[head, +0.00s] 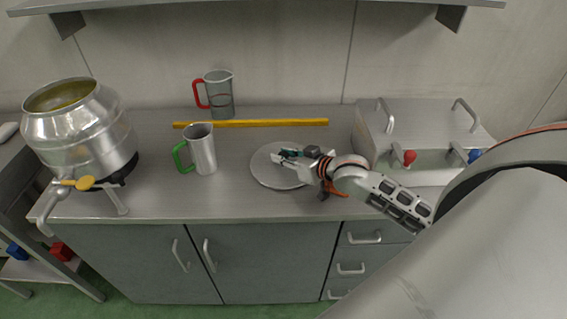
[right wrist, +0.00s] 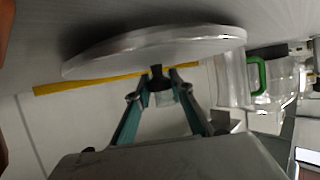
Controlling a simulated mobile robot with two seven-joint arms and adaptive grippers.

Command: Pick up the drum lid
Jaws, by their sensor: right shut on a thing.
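The drum lid (head: 268,172) is a flat round grey metal disc at the middle of the worktop, level or nearly so. In the right wrist view the lid (right wrist: 160,48) shows edge-on, with a dark knob (right wrist: 156,72) on its face. My right gripper (head: 288,156) reaches in from the right over the lid. Its fingertips (right wrist: 160,92) are shut on the knob. I cannot tell whether the lid touches the worktop or is just above it. The open metal drum (head: 80,135) stands at the far left with a yellow-handled tap. My left gripper is out of view.
A metal jug with a green handle (head: 203,150) stands left of the lid. A steel box with two handles (head: 425,130) is at the right. The worktop's front left is clear.

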